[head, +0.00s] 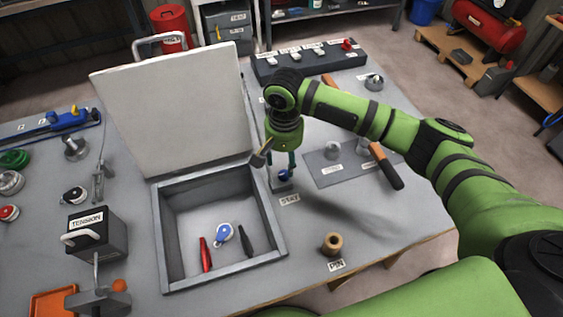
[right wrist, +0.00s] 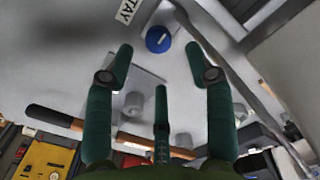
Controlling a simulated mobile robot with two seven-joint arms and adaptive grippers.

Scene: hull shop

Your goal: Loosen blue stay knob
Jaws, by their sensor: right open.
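The blue stay knob (head: 284,175) sits low at the right side of the grey box (head: 276,232), behind a STAY label (head: 289,199). The box's pale lid (head: 170,110) stands raised. My right gripper (head: 282,166) points down over the knob, with its fingers apart and empty. In the right wrist view the knob (right wrist: 158,39) shows as a blue disc with a pale mark, beyond the open fingertips of the gripper (right wrist: 161,58) and roughly centred between them. I cannot tell whether any finger touches it. My left gripper is not in view.
Inside the box lie a red tool (head: 206,254), a blue-and-white piece (head: 223,234) and a dark tool (head: 245,240). A wooden pin (head: 332,243) stands at the front right. A TENSION block (head: 97,232) is at left. A wooden-handled tool (head: 386,166) lies right of the gripper.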

